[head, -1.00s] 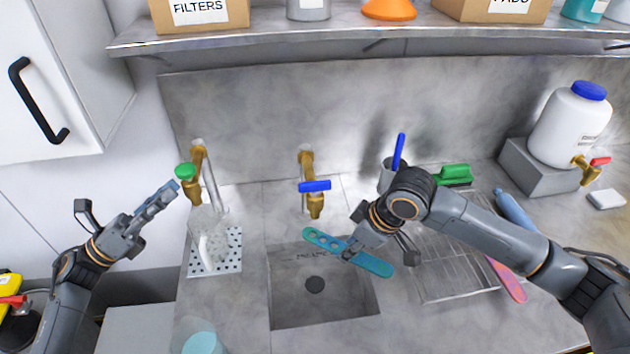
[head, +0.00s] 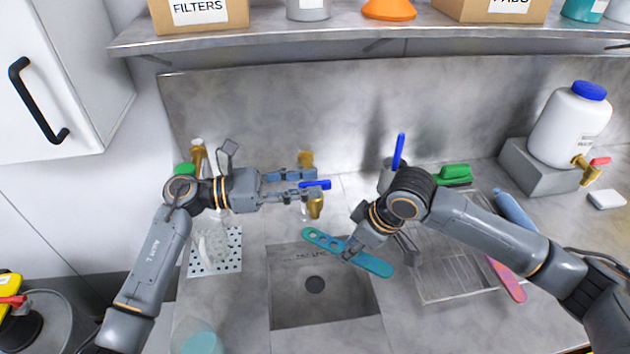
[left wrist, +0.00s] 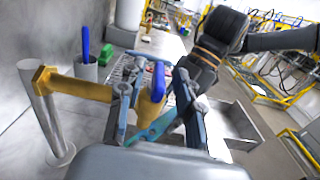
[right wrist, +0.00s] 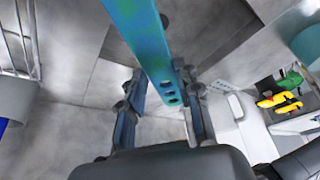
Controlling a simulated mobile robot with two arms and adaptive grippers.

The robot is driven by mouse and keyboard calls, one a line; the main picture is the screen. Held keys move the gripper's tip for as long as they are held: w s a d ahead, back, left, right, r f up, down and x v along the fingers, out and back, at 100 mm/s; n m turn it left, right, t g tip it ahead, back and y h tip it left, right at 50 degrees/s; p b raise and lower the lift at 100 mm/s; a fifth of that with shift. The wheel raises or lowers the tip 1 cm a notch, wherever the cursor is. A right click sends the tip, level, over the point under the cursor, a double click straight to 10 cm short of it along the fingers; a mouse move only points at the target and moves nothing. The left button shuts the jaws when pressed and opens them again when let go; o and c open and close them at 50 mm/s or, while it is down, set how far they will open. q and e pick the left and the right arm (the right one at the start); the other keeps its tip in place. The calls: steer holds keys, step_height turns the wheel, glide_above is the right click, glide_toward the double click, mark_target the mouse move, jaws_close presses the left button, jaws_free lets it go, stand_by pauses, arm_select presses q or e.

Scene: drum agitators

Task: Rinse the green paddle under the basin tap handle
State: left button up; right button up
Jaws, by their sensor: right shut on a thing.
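The green paddle (head: 375,264), teal with holes at one end, lies aslant above the steel basin (head: 298,312). My right gripper (head: 351,253) is shut on it near its middle; the paddle also shows in the right wrist view (right wrist: 148,45). The brass basin tap (head: 315,207) stands behind the basin with a blue handle (head: 320,184). My left gripper (head: 306,184) is open at that handle. In the left wrist view the blue handle (left wrist: 158,82) shows between its spread fingers; contact cannot be told. No water stream is visible.
A second tap with a green handle (head: 184,169) stands left, partly behind my left arm, over a perforated tray (head: 230,262). A wire rack (head: 455,296) and pink paddle (head: 510,283) lie right. A blue-capped jug (head: 572,125) stands far right.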

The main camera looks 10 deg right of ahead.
arm_select(q)
steer(key=shift+d, duration=1.1)
steer(key=shift+c, duration=0.2)
jaws_close()
